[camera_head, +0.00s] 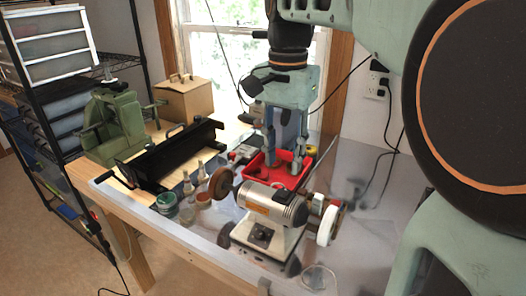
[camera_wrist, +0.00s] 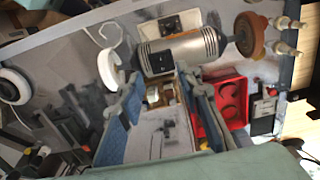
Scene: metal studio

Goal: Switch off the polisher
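The polisher (camera_head: 275,207) is a silver motor on a pale base, standing on the bench. It has a brown wheel (camera_head: 222,183) on its left and a white wheel (camera_head: 328,225) on its right. A dark switch (camera_head: 262,235) sits on the front of the base; I cannot tell its position. In the wrist view, the polisher (camera_wrist: 185,50) lies beyond the fingertips, with the switch plate (camera_wrist: 172,26) near the top. My gripper (camera_head: 283,163) is behind the polisher, pointing down above a red tray. In the wrist view, its fingers (camera_wrist: 157,90) are apart and empty.
The red tray (camera_head: 257,172) is behind the polisher. Small bottles and jars (camera_head: 187,212) stand left of it. A black metal bender (camera_head: 165,155), green machine (camera_head: 115,120) and cardboard box (camera_head: 184,98) are farther left. A cable hangs from the wall outlet (camera_head: 375,84).

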